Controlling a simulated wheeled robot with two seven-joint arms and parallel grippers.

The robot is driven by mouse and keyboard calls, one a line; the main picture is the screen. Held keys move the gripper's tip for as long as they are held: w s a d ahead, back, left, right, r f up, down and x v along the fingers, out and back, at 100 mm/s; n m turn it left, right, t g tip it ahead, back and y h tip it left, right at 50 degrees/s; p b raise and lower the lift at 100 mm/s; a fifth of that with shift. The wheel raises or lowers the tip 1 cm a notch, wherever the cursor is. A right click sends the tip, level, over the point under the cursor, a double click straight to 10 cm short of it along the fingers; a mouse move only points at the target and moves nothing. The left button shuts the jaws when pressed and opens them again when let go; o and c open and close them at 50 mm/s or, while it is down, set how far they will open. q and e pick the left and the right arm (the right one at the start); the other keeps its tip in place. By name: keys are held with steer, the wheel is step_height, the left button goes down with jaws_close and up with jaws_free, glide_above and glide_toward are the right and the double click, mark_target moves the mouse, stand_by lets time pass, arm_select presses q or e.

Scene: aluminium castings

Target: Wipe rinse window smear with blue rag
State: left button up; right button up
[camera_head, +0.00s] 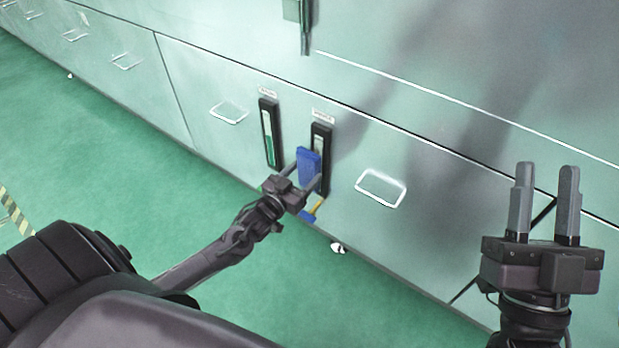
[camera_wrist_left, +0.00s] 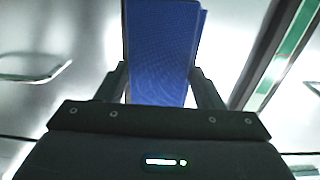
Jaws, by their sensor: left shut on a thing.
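The blue rag (camera_head: 308,166) is a folded blue cloth pad, held between the fingers of my left gripper (camera_head: 306,176). It also shows in the left wrist view (camera_wrist_left: 160,55), upright between both fingers. In the head view the rag overlaps the right one of two narrow dark-framed windows (camera_head: 321,140) on the pale green cabinet front. I cannot tell whether it touches the glass. No smear can be made out; the rag and gripper hide part of that window. My right gripper (camera_head: 544,190) is open and empty at the right, fingers pointing up.
The left window (camera_head: 270,135) shows a green level. Rectangular pull handles (camera_head: 381,188) stand out on the panels, one on each side of the windows. The green floor (camera_head: 110,165) is mostly clear.

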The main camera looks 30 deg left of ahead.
arm_select(q)
steer(key=shift+w+r+p, duration=0.1)
steer(key=shift+r+p, duration=1.65)
steer(key=shift+p, duration=0.05)
steer(key=shift+s+d+p, duration=0.2)
steer(key=shift+d+p, duration=0.45)
steer(key=shift+d, duration=1.4)
step_height(320, 180, up, 3)
steer(key=p, duration=0.3)
steer(key=shift+s, duration=0.1)
steer(key=shift+a+f, duration=0.15)
steer(key=shift+a, duration=0.4)
steer(key=shift+w+a, duration=0.15)
steer(key=shift+a, duration=0.65)
steer(key=shift+w+a, duration=0.1)
steer(key=shift+a, duration=0.65)
steer(key=shift+s+p, duration=0.55)
steer(key=shift+p, duration=0.1)
steer(key=p, duration=0.2)
glide_toward(305, 163)
steer(key=shift+w+d+r, duration=0.1)
steer(key=shift+w+r, duration=1.3)
